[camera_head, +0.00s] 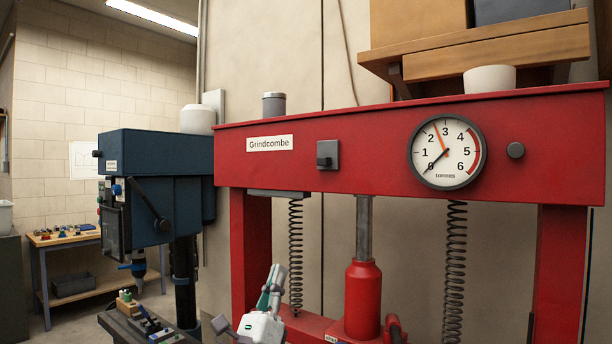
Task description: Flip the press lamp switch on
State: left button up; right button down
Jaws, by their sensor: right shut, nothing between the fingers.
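The red press (370,182) fills the right of the view, with a white Grindcombe label on its top beam. A small dark grey switch box (328,154) with a short dark lever is on the beam's front, between the label and the round gauge (447,152). The lever's exact position is too small to tell. My right gripper (277,272) is at the bottom centre, its fingers together and pointing up, with nothing held. It is well below the switch box and a little to its left, apart from it. My left gripper is not in view.
A coiled spring (295,255) and a red jack (362,300) are behind and right of my gripper. A dark round knob (515,150) is right of the gauge. A blue drill press (150,185) stands left. The beam's face around the switch is clear.

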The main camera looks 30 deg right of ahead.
jog(key=s+d+r+m+g+h, duration=0.2)
jog(key=r+m+g, duration=0.4)
jog(key=m, duration=0.3)
jog(key=shift+s+r+g+h, duration=0.4)
jog(key=shift+s+r+h, duration=0.3)
jog(key=shift+s, duration=0.25)
jog(key=p, duration=0.7)
send_near(324, 162)
jog(key=w+d, duration=0.1)
jog(key=d, duration=0.1)
jog(key=w+d+r, duration=0.2)
jog(key=d, duration=0.1)
jog(key=shift+w+d, duration=0.15)
jog(key=shift+d, duration=0.15)
jog(key=shift+a+r+p, duration=0.15)
jog(key=shift+r+p, duration=0.45)
jog(key=shift+r, duration=0.2)
jog(key=shift+f, duration=0.1)
